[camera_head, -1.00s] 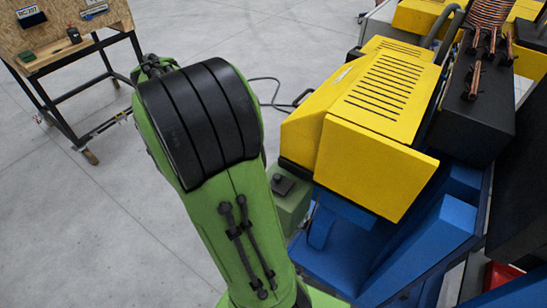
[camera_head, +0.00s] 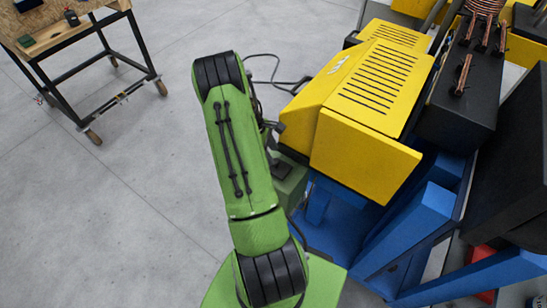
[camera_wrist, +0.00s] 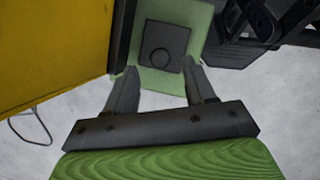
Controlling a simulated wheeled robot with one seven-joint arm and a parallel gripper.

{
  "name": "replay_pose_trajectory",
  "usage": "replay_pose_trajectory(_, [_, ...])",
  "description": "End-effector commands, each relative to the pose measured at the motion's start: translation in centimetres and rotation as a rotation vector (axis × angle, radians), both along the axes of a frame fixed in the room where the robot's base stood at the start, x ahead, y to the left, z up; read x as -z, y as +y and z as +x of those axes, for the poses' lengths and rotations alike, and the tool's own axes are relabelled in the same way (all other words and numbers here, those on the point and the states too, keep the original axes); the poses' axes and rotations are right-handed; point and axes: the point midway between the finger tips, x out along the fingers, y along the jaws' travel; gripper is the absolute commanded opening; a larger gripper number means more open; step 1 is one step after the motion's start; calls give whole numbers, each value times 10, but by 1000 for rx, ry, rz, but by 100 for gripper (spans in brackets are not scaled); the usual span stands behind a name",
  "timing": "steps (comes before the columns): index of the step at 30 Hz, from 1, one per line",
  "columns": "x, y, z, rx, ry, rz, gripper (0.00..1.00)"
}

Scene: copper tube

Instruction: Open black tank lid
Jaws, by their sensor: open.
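The black tank lid (camera_wrist: 166,46) is a dark square plate with a round mark on it. It lies on top of the green tank (camera_wrist: 160,80) and looks shut. In the wrist view it is straight ahead of my gripper (camera_wrist: 161,68), whose two dark fingers are spread apart with nothing between them. The fingertips appear just short of the lid's near edge; I cannot tell the exact gap. In the head view the green tank (camera_head: 292,186) shows beside my green arm, at the foot of the yellow machine, with its dark lid partly hidden. My gripper is mostly hidden there.
The yellow machine housing (camera_head: 366,150) stands close on the right in the head view and fills the left of the wrist view. Its blue base (camera_head: 415,222) and a black box with copper tubes (camera_head: 465,75) are further right. A wooden workbench (camera_head: 60,40) stands upper left. Grey floor lies between.

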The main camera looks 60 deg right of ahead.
Motion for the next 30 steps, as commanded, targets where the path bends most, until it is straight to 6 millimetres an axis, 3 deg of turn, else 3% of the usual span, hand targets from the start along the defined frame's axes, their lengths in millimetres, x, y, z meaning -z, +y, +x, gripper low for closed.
replay_pose_trajectory(3, [20, -2, -8, 1, 0, 2, 54])
replay_pose_trajectory(6, [29, -3, -11, 0, -1, 0, 54])
replay_pose_trajectory(14, [31, -3, -12, 0, -1, -1, 54])
replay_pose_trajectory(25, [31, -3, -12, 0, -1, -1, 1])
replay_pose_trajectory(30, [30, -3, -12, 0, -1, -1, 0])
